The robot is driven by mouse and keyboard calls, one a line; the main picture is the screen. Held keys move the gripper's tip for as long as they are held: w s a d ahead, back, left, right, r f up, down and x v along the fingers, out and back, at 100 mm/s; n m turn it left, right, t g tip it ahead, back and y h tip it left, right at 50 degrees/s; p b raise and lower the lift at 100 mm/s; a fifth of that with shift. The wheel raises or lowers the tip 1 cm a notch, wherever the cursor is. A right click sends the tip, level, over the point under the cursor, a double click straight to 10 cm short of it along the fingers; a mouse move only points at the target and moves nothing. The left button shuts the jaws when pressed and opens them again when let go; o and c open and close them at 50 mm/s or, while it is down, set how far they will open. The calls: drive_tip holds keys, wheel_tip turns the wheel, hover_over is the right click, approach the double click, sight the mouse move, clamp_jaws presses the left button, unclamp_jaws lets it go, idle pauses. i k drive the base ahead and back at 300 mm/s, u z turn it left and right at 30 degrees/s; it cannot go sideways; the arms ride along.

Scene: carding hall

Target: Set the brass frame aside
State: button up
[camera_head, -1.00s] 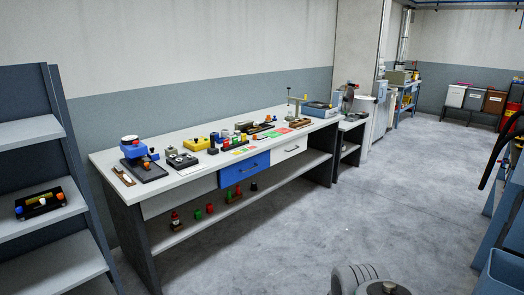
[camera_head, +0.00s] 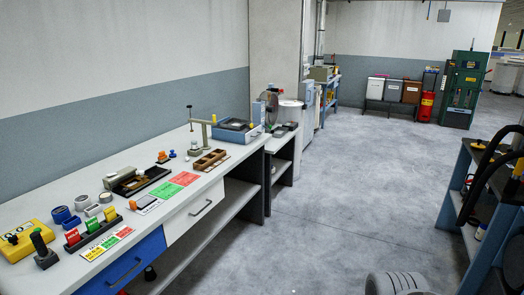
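I cannot clearly make out a brass frame in this view. A brown compartmented tray (camera_head: 210,160) lies on the far part of the white workbench (camera_head: 88,176). A dark box with a small brownish part (camera_head: 124,181) lies nearer, beside a black tray (camera_head: 147,182); these are too small to identify surely. My gripper is not in view; only a rounded grey part of my arm shows at the bottom edge.
The bench has a blue drawer (camera_head: 125,265), a yellow box (camera_head: 26,242), coloured cards (camera_head: 164,190) and a blue-grey device (camera_head: 237,130). A blue shelf unit (camera_head: 454,195) with black hoses stands right. The grey floor (camera_head: 345,195) between is clear.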

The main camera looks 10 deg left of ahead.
sight(143, 178)
drive_tip(key=u, duration=0.15)
drive_tip(key=i, duration=2)
drive_tip(key=u, duration=1.4)
drive_tip(key=i, duration=1.55)
drive_tip(key=u, duration=0.75)
